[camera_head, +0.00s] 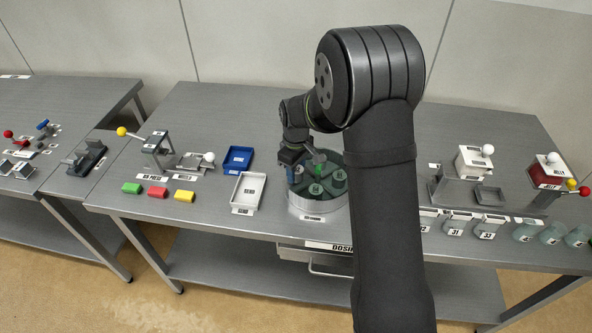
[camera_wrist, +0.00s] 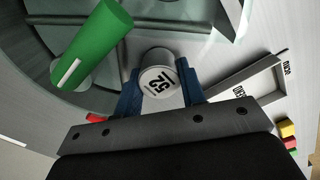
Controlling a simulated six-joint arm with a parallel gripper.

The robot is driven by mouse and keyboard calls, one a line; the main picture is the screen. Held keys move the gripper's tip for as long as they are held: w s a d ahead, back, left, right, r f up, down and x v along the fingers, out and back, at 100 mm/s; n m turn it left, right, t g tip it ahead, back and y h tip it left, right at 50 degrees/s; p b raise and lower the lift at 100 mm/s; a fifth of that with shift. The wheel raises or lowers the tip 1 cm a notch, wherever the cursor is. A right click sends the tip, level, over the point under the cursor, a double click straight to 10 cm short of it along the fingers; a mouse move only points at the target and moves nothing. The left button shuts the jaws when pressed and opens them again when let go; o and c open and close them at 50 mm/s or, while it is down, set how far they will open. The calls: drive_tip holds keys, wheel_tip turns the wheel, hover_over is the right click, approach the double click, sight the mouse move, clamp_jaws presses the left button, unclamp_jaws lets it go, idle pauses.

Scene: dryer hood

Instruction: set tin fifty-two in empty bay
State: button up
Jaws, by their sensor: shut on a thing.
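My gripper (camera_head: 291,160) is at the left part of the round carousel (camera_head: 312,207) in the head view. In the wrist view my gripper (camera_wrist: 160,88) has its two blue fingers shut on a pale tin (camera_wrist: 158,77). The tin's round lid faces the camera and its number looks like 52, turned in the picture. The carousel's floor and dividers (camera_wrist: 150,22) show behind the tin. I cannot tell whether the tin rests on the floor or hangs above it.
A white tray (camera_head: 247,193) and a blue tray (camera_head: 237,159) lie left of the carousel. Green, red and yellow blocks (camera_head: 157,192) lie farther left. Numbered tins (camera_head: 525,232) line the right front edge.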

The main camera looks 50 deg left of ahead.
sight(296, 169)
drive_tip(key=shift+f, duration=0.2)
drive_tip(key=o, duration=0.7)
wheel_tip(296, 169, up, 12)
drive_tip(key=shift+r, duration=0.15)
idle(0.3)
wheel_tip(296, 169, down, 13)
drive_tip(key=shift+r, duration=2.3)
